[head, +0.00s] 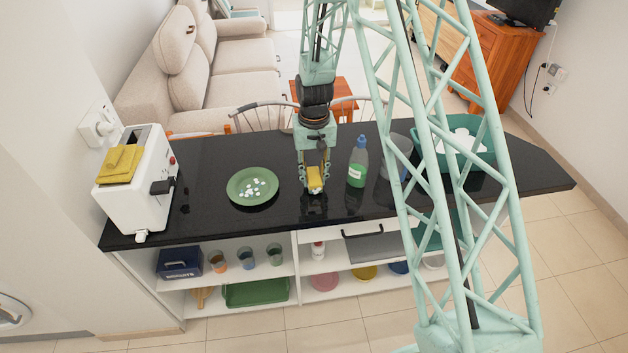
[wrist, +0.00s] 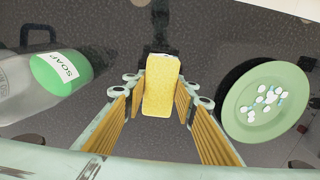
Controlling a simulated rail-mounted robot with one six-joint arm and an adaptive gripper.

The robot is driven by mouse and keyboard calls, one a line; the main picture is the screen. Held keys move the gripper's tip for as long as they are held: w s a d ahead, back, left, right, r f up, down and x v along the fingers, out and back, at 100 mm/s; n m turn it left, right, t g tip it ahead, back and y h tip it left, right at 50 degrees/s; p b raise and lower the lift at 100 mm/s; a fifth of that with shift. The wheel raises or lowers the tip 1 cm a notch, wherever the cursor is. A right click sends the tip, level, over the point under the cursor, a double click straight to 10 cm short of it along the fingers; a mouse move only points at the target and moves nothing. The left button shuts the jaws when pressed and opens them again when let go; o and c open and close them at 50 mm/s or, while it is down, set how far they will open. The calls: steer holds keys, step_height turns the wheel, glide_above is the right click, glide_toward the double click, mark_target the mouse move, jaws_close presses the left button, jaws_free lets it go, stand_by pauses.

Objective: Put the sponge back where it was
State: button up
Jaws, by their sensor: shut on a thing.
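The yellow sponge (head: 315,178) is between the fingers of my gripper (head: 314,184), over the black counter (head: 215,158) near its front edge. In the wrist view the sponge (wrist: 161,90) lies lengthwise between the two ribbed fingers of my gripper (wrist: 160,98), which are shut on it. I cannot tell whether its lower end touches the counter. The green plate (head: 240,197) with several small white pieces is left of the sponge in the head view. The soap bottle (head: 357,163), green-labelled with a blue top, stands just to its right.
A white toaster (head: 150,205) with a folded yellow cloth (head: 120,163) on top stands at the counter's left end. A teal basin (head: 487,157) with white items is at the right, beside a grey container (head: 399,146). Bare counter lies between plate and toaster.

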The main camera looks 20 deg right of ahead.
mark_target(314, 176)
steer(key=shift+f, duration=0.7)
steer(key=shift+f, duration=0.1)
steer(key=o, duration=0.7)
step_height(314, 176, up, 10)
steer(key=shift+r, duration=1.1)
steer(key=shift+r, duration=0.15)
stand_by(0.5)
